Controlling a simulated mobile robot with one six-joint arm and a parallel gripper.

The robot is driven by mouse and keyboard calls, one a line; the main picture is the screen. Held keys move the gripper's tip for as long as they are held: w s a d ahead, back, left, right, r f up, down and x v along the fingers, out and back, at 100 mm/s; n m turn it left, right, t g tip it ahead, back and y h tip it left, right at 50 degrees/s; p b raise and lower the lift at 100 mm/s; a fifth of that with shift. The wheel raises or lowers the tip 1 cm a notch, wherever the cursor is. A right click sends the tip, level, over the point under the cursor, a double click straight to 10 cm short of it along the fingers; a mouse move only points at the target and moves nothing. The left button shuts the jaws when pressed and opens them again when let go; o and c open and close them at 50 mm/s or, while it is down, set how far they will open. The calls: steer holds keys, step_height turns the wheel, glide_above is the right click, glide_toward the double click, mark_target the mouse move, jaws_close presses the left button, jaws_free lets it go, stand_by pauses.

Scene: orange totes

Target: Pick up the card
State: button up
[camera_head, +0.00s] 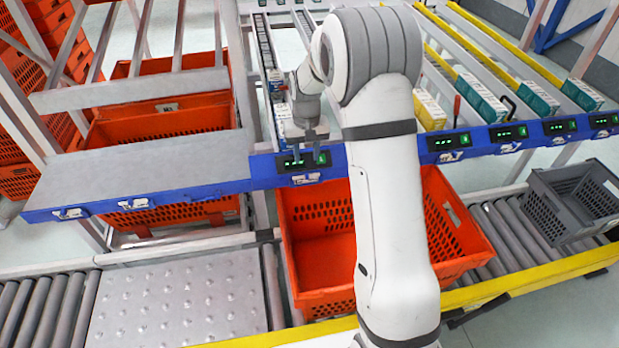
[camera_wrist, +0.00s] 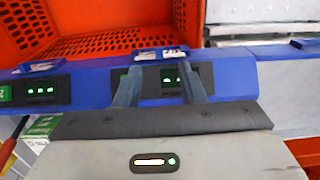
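Small white cards or labels sit in holders along the front of the blue rail; I cannot tell which one the task means. One card (camera_head: 305,178) is just below the display nearest my gripper, and it also shows in the wrist view (camera_wrist: 160,54), just beyond the fingertips. Another card (camera_wrist: 42,66) is to its left in the wrist view. My gripper (camera_head: 309,150) is over the blue rail (camera_head: 222,188), in front of its green-lit display. In the wrist view my gripper (camera_wrist: 158,82) has its two fingers apart with nothing visible between them. Whether the fingertips touch the rail is unclear.
An orange tote (camera_head: 323,275) stands on the roller conveyor below the rail. A grey crate (camera_head: 573,203) is at the right. Several boxes, such as a teal one (camera_head: 482,98), lie in the sloped lanes. A bare grey shelf (camera_head: 140,176) is at left.

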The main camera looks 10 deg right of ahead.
mark_target(307, 176)
steer(key=shift+w+f, duration=0.3)
steer(key=shift+f, duration=0.65)
step_height(307, 176, down, 7)
steer(key=shift+d+r, duration=0.1)
steer(key=shift+c, duration=0.4)
jaws_close()
